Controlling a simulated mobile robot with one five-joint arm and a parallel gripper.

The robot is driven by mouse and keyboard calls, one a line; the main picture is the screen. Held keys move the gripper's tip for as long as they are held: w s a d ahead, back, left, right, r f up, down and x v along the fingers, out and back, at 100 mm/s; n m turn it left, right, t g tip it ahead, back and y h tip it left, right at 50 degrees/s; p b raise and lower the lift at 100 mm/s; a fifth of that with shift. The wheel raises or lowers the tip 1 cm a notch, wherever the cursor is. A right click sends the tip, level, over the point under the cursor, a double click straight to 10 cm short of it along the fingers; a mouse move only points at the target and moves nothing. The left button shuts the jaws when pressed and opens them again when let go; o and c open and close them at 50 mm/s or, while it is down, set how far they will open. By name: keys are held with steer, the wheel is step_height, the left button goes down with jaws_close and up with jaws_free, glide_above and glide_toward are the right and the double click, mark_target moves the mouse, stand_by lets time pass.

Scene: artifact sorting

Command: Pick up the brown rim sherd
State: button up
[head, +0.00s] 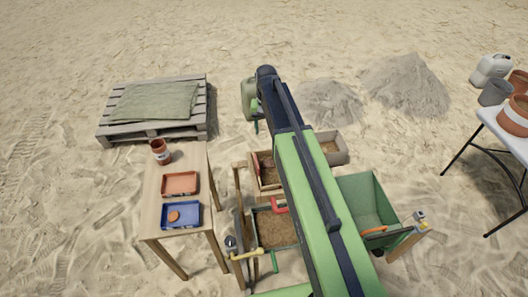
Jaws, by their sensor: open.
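I cannot make out the brown rim sherd for certain. A small orange-brown piece (174,216) lies in the blue tray (181,226) on the wooden table (151,213) at the left. Reddish pieces (266,160) show in a wooden box (254,176) left of my arm, too small to identify. My green and black arm stretches up through the middle of the view. My gripper (255,118), at its far end, is open and mostly hidden by the arm. It appears beyond the wooden box, apart from the table and blue tray.
An orange tray (180,183) and a terracotta pot (160,151) stand on the table. A pallet (155,132) with a folded cloth lies behind. A green bin (362,193) stands right of my arm. Sand heaps (408,84) and a white table (506,130) are farther right.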

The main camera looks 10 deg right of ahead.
steer(key=b, duration=1.3)
glide_above(268, 161)
steer(key=f, duration=0.8)
steer(key=w+f, duration=0.1)
steer(key=f, duration=0.3)
steer(key=shift+a+f, duration=0.2)
steer(key=shift+f, duration=0.05)
steer(key=shift+s+r, duration=0.1)
steer(key=f+b, duration=0.5)
steer(key=shift+s+d+f, duration=0.2)
steer(key=shift+s, duration=0.05)
steer(key=shift+r, duration=0.2)
steer(key=c, duration=1.1)
